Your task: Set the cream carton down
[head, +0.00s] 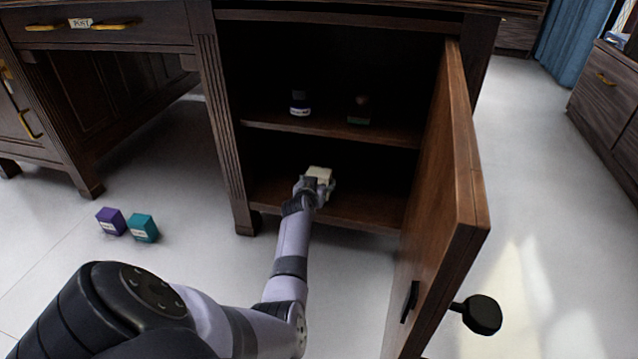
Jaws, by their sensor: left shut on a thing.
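The cream carton (319,173) is a small pale box inside the lower compartment of the open desk cabinet. My left gripper (318,186) is shut on it from the near side. The gripper and carton are over the lower shelf (362,212), close to its front. I cannot tell whether the carton touches the shelf, since the gripper hides its lower part. My right gripper is not in view.
The cabinet door (450,170) stands open on the right. The middle shelf (390,133) holds a dark jar (299,104) and a small dark item (359,110). A purple box (111,221) and a teal box (143,228) stand on the floor at left. The lower shelf's right side looks clear.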

